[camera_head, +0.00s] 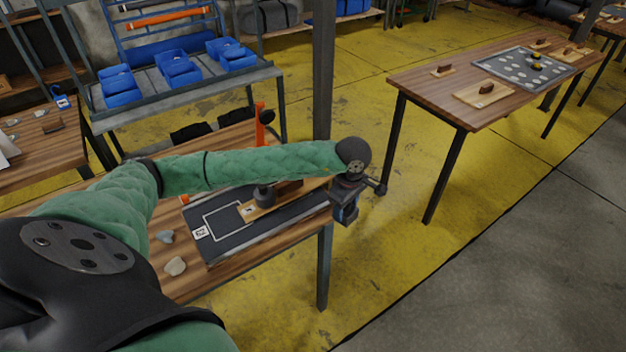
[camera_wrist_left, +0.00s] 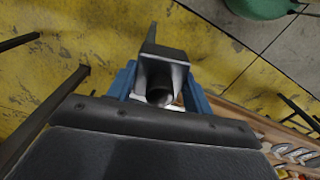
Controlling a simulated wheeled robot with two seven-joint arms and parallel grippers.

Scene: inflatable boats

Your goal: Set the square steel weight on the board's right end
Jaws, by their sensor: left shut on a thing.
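The wooden board (camera_head: 248,213) lies on a dark mat (camera_head: 225,240) on the near workbench. A dark round weight (camera_head: 264,196) stands toward its left part, and a brown block (camera_head: 290,188) sits farther right. My left arm and gripper partly cover the board's right side. My left gripper (camera_head: 346,212) is beside the board's right end, near the bench's right edge. In the left wrist view, its blue fingers (camera_wrist_left: 160,88) are shut on a dark grey square-edged piece, seemingly the square steel weight (camera_wrist_left: 164,52). Whether it touches anything is unclear. My right gripper is out of view.
Stones (camera_head: 175,266) lie at the bench's front left. An orange upright (camera_head: 260,125) stands behind the mat, and a dark post (camera_head: 323,70) rises behind my arm. A second table (camera_head: 430,92) with boards stands at right. Yellow floor (camera_head: 390,235) lies open between.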

